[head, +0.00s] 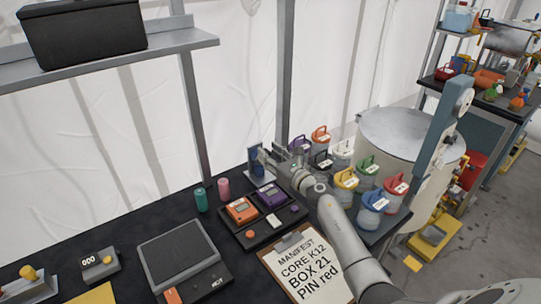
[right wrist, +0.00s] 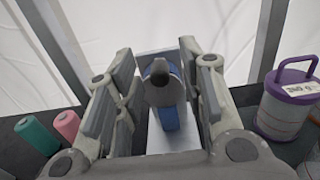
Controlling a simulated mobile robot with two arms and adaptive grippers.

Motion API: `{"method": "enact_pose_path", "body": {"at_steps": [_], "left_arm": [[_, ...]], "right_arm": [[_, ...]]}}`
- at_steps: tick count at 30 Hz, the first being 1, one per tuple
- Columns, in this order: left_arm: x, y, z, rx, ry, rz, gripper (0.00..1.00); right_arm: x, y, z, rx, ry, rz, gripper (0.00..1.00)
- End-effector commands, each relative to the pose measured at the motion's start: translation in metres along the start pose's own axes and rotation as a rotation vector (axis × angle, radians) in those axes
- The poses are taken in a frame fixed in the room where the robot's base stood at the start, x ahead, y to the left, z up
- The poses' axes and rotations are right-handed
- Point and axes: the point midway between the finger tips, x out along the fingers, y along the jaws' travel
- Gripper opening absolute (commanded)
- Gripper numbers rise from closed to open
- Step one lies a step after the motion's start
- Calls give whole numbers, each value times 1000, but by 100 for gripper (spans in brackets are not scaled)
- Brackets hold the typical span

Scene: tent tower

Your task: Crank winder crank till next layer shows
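The winder (head: 256,162) is a blue device on a pale plate at the back edge of the dark table, partly hidden by my right gripper (head: 272,156). In the right wrist view, the winder's blue body (right wrist: 168,115) and a dark rounded knob (right wrist: 160,73), apparently its crank handle, lie between the two fingers of my right gripper (right wrist: 160,90). The fingers are open, with a gap visible on both sides of the knob. No layer on the winder can be made out. My left gripper is not in view.
Teal (head: 201,199) and pink (head: 223,188) spools stand left of the winder. Several lidded canisters crowd the right, including a purple one (right wrist: 287,103). A manifest clipboard (head: 306,268) lies in front.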

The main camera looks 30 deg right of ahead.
Motion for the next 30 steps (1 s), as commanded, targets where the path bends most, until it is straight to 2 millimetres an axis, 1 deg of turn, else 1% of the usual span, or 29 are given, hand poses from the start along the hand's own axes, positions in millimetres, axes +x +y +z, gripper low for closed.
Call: {"method": "enact_pose_path", "body": {"at_steps": [8, 11, 17, 18, 25, 30], "left_arm": [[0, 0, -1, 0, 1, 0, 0], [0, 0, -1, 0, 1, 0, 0], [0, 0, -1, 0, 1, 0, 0], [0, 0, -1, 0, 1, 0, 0], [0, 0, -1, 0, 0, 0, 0], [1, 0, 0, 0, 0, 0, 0]], "right_arm": [[1, 0, 0, 1, 1, 0, 37], [1, 0, 0, 1, 1, 0, 27], [1, 0, 0, 1, 1, 0, 1], [1, 0, 0, 1, 1, 0, 0], [1, 0, -1, 10, 1, 0, 0], [1, -2, -2, 59, 1, 0, 0]]}}
